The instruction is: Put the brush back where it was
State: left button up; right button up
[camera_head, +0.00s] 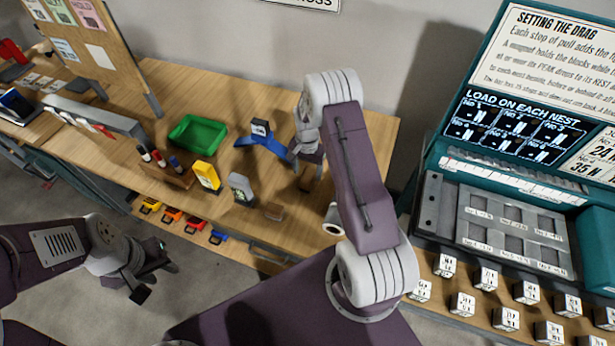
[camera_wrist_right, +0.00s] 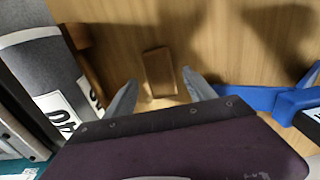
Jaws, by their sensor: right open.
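No thing shows plain bristles, so I cannot tell for sure which is the brush. A small flat brown block (camera_wrist_right: 160,72) lies on the wooden bench, between and just beyond the fingertips of my right gripper (camera_wrist_right: 162,90). The block also shows in the head view (camera_head: 306,180), below the right gripper (camera_head: 307,163). That gripper is open and points down, with nothing held. Another brown block (camera_head: 273,211) lies near the bench's front edge. My left gripper (camera_head: 155,279) is in front of the bench, with its fingers apart and empty.
A blue stand (camera_head: 262,143), green tray (camera_head: 198,134), yellow device (camera_head: 206,176) and grey device (camera_head: 241,188) stand leftward. A teal machine (camera_head: 435,165) with several white blocks is at right.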

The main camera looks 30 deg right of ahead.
aim_at(307, 177)
notch_tip(307, 177, up, 8)
jog(key=s+a+r+n, duration=0.3)
jog(key=s+a+n, duration=0.2)
jog(key=s, duration=0.4)
jog(key=s+a+r+n+t, duration=0.1)
jog(key=s+a+r+n, duration=0.3)
jog(key=s, duration=0.5)
jog(key=shift+a+n, duration=0.4)
jog(key=shift+a, duration=0.55)
jog(key=shift+s, duration=0.2)
